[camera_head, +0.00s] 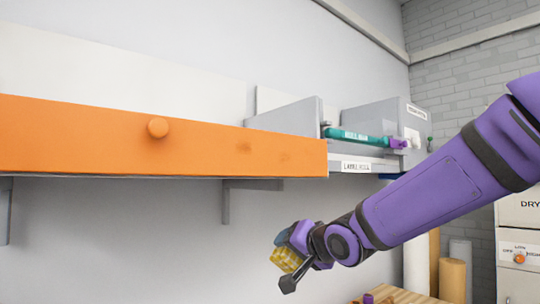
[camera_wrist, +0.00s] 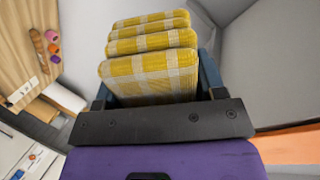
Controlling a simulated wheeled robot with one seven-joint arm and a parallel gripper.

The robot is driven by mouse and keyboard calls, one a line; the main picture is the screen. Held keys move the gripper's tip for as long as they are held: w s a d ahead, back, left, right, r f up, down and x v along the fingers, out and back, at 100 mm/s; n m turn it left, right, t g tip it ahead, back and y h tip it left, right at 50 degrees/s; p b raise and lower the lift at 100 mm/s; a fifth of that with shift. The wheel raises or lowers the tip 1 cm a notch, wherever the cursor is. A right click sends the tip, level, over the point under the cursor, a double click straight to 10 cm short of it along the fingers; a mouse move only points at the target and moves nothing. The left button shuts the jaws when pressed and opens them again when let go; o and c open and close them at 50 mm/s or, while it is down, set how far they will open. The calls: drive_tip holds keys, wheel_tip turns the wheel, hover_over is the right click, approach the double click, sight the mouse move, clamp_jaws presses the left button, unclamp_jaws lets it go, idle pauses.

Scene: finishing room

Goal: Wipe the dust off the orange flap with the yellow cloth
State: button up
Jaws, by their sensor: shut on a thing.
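The orange flap (camera_head: 90,135) is a long panel with a round knob, across the left and middle of the head view. Faint darker smudges show on it right of the knob. Its edge also shows at the lower right of the wrist view (camera_wrist: 290,146). My gripper (camera_head: 288,258) is below the flap and apart from it, toward its right end. It is shut on the yellow cloth (camera_wrist: 150,76), a folded, checked yellow and white cloth that fills the jaws. A small part of the cloth (camera_head: 287,259) shows in the head view.
A shelf with grey dividers and a teal roller (camera_head: 355,136) stands right of the flap. Brackets (camera_head: 226,202) hang beneath the flap. A wooden table (camera_head: 398,296) is at the lower right, with rolls (camera_head: 452,280) and a white cabinet (camera_head: 518,235) behind. The space below the flap is mostly clear.

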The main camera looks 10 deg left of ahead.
sight(280, 153)
drive_tip(key=s+a+r+n+y, duration=0.1)
drive_tip(key=s+r+y, duration=0.1)
drive_tip(key=s+r, duration=0.75)
drive_tip(key=s+a+r+n+y, duration=0.15)
drive_tip(key=s+r, duration=0.45)
drive_tip(key=r, duration=0.6)
drive_tip(key=shift+m+t+y, duration=0.35)
drive_tip(key=shift+t+y, duration=0.05)
drive_tip(key=shift+y, duration=0.05)
drive_tip(key=shift+f+x, duration=0.15)
drive_tip(key=shift+x, duration=1.3)
drive_tip(key=shift+f+x, duration=0.1)
drive_tip(key=shift+x, duration=1.3)
drive_tip(key=shift+x, duration=0.95)
drive_tip(key=shift+w+d, duration=1.7)
drive_tip(key=shift+w, duration=0.25)
drive_tip(key=shift+w+d, duration=1.65)
drive_tip(key=shift+w, duration=0.35)
drive_tip(key=shift+w+d, duration=1.7)
drive_tip(key=shift+w, duration=0.25)
drive_tip(key=shift+s+a, duration=0.65)
drive_tip(key=shift+s, duration=0.15)
drive_tip(key=shift+s+a, duration=0.65)
drive_tip(key=shift+s, duration=0.2)
